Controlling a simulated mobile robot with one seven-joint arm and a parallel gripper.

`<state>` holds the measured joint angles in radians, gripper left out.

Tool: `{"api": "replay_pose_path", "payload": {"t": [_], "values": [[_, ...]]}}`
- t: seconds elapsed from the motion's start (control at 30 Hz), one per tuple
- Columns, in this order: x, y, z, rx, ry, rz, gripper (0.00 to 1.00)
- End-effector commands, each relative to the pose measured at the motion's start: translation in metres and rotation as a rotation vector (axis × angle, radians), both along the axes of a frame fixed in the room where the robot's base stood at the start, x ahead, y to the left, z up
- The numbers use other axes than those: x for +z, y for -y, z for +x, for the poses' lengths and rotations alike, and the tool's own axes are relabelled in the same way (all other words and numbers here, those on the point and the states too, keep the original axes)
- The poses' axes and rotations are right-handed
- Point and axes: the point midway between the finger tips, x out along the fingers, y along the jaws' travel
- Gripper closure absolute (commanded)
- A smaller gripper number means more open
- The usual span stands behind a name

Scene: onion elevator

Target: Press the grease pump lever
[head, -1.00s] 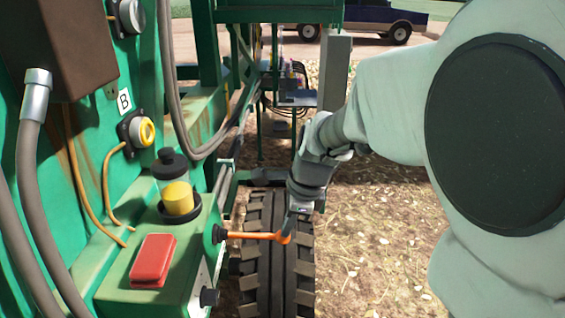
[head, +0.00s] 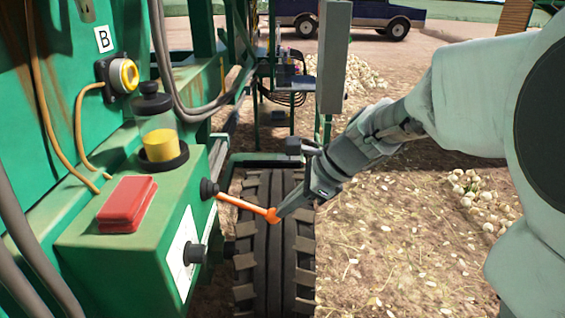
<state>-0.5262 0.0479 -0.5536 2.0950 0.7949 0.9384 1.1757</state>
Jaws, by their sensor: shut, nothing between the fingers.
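The grease pump lever (head: 240,204) is an orange rod with a thicker end. It sticks out to the right from a black boot on the side of the green pump box (head: 108,241) and slopes slightly down. My gripper (head: 279,214) is shut and empty, with its tip at the lever's outer end. It appears to touch the lever there, but the exact contact is too small to tell. A clear reservoir (head: 158,138) with yellow grease and a black cap stands on top of the box.
A red block-shaped cover (head: 127,204) sits on the box, and a black knob (head: 194,253) projects from its side. A large tyre (head: 273,262) lies below my gripper. Grey hoses (head: 166,88) hang at the left. Open ground with scattered onions (head: 484,200) is at the right.

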Motion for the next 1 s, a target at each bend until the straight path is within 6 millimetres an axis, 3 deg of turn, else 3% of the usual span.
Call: {"api": "replay_pose_path", "payload": {"t": [0.73, 1.0], "values": [[-0.016, -0.002, -0.002, 0.004, -0.011, -0.011, 1.00], [0.000, 0.004, -0.001, 0.002, -0.008, -0.008, 1.00]]}}
